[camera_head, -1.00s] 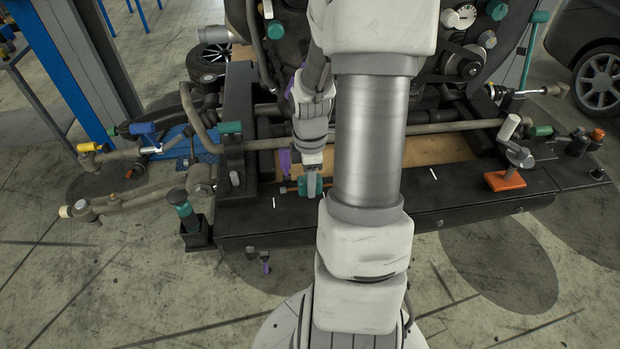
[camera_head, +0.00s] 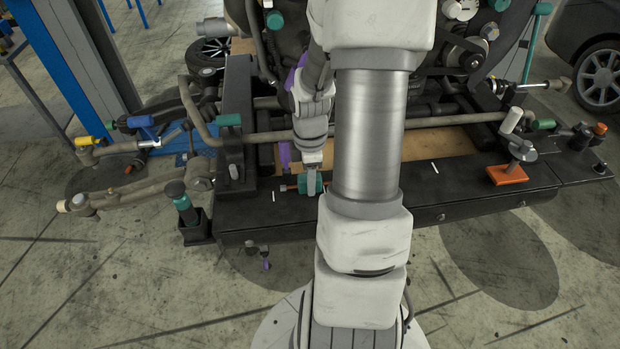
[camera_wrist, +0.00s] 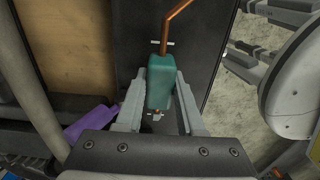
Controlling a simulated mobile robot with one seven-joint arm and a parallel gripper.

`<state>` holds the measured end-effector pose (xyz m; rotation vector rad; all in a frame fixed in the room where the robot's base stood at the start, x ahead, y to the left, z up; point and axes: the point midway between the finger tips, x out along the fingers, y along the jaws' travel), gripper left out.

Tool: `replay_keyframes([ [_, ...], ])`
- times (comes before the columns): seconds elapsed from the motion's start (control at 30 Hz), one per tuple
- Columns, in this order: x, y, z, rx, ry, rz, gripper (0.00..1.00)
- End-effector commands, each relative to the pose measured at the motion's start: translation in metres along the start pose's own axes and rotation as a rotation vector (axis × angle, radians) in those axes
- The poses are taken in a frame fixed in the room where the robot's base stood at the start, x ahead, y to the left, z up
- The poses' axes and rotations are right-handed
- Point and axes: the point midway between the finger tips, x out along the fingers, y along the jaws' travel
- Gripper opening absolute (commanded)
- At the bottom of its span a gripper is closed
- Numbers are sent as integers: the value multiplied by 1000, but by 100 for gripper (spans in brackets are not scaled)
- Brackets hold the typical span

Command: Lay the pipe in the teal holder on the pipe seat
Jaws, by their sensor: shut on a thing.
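The teal holder (camera_wrist: 159,84) is a small block between the two fingers of my gripper (camera_wrist: 160,104) in the wrist view. The fingers are shut on its sides. The copper pipe (camera_wrist: 176,24) runs out of the holder's far end and bends to the upper right. In the head view my gripper (camera_head: 309,189) and the teal holder (camera_head: 303,184) are over the black beam, with a short bit of pipe (camera_head: 287,188) showing at the left. I cannot tell whether pipe or holder touches the beam. I cannot make out the pipe seat for certain; small white marks (camera_wrist: 169,43) lie by the pipe.
The black beam (camera_head: 390,205) runs across below the engine and has white marks. A purple part (camera_wrist: 92,119) lies left of my gripper. My arm hides the beam's middle.

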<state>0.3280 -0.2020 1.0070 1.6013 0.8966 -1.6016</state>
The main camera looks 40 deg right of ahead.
Motion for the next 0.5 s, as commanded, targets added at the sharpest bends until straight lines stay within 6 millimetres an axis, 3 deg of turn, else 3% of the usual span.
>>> replay_keyframes([
  [0.5, 11, 0, 0, 0, 0, 0, 0],
])
